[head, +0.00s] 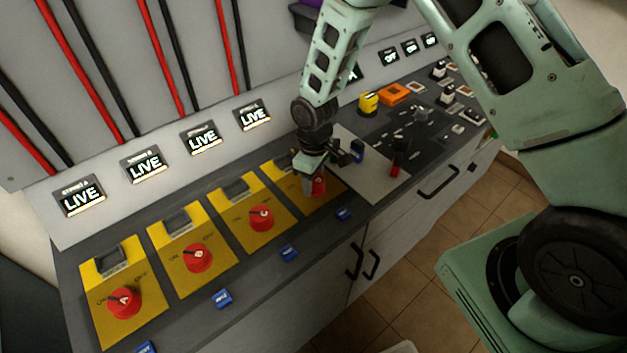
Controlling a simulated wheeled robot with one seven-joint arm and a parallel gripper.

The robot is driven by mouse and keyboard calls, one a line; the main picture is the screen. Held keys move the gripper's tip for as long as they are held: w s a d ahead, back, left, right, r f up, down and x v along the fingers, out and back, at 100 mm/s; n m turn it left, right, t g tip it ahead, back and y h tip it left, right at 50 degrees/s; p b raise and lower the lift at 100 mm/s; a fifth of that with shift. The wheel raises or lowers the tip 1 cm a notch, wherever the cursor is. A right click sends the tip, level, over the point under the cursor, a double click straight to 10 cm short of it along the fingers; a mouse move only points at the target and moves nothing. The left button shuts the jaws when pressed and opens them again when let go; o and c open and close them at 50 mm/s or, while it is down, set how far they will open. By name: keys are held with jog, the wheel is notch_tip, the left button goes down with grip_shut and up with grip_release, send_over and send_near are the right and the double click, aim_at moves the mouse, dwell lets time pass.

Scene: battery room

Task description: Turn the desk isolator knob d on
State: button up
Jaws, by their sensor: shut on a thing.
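The desk isolators are a row of red knobs on yellow plates along the sloping grey desk in the head view. The far right red knob (319,187), on its yellow plate (326,203), is the one at my gripper (314,178). My gripper points down with its fingers closed around this knob, hiding much of it. Its pointer and the plate's ON and OFF marks are mostly covered, so its turn cannot be told. The other red knobs (262,217), (197,257) and (124,302) stand free to the left.
Lit LIVE signs (253,115) line the back panel above the knobs. Blue tags (288,253) sit along the desk's front edge. Right of my gripper are a blue piece (357,151), a red-and-black lever (397,158), a yellow button (368,102) and an orange block (394,94).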

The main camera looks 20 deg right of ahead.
jog(key=shift+n, duration=1.1)
jog(key=o, duration=1)
notch_tip(320, 180, up, 18)
jog(key=b, duration=0.3)
jog(key=shift+w+d+f, duration=0.15)
jog(key=shift+w+f, duration=0.05)
jog(key=shift+f, duration=0.05)
